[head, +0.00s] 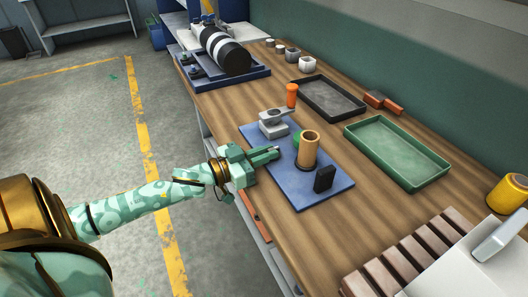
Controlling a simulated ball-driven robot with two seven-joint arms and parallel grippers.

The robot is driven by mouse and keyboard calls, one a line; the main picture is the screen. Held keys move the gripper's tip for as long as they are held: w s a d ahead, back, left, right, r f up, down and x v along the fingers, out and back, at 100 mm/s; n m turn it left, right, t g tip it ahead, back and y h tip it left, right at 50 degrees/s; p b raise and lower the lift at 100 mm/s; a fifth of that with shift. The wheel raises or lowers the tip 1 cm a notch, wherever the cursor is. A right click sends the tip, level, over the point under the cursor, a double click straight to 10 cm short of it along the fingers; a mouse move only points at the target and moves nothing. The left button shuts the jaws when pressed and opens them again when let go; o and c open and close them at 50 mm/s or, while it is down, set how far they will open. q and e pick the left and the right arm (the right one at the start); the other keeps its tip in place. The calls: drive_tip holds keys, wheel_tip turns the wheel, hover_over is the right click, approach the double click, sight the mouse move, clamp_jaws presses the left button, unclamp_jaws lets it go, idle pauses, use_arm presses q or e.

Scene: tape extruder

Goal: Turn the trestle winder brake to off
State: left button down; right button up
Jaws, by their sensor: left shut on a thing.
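My left gripper (264,158) reaches in from the left, over the left edge of a blue base plate (318,192). Its fingers are closed together, and the small part between them is hidden. On the plate stand a grey bracket (272,124) with an orange knob (292,95) beside it, an upright tan cylinder (308,150) and a black block (324,178). A green part (297,137) shows partly behind the cylinder. I cannot tell for sure which part is the winder brake, or its setting. My right gripper is not in view.
A striped black and white roll (226,50) lies on a blue stand at the bench's far end. A black tray (328,98) and a green tray (398,152) lie behind the plate. Wooden slats (412,258) and a yellow roll (507,194) are at right.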

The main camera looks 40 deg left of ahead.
use_arm(q)
drive_tip(key=n+y+p, duration=0.1)
drive_tip(key=p, duration=0.1)
drive_tip(key=r+n+t+y+p, duration=0.1)
drive_tip(key=y+p, duration=0.1)
drive_tip(key=shift+s+d+y, duration=0.1)
drive_tip(key=shift+d+y, duration=0.1)
drive_tip(key=shift+y, duration=0.1)
drive_tip(key=shift+d+f+n+y+p, duration=0.15)
drive_tip(key=shift+n+y+p, duration=0.35)
drive_tip(key=shift+y+p, duration=0.1)
drive_tip(key=shift+d+f+n+y+p, duration=0.1)
drive_tip(key=shift+f+n+y+p, duration=0.05)
drive_tip(key=shift+n+y+p, duration=0.4)
drive_tip(key=shift+f+y, duration=0.2)
drive_tip(key=shift+y, duration=0.05)
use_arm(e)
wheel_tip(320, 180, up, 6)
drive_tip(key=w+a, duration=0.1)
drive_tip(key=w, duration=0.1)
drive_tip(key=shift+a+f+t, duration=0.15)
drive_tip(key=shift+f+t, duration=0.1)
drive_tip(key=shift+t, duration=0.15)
use_arm(q)
drive_tip(key=c, duration=1.5)
unclamp_jaws()
drive_tip(key=shift+o, duration=0.2)
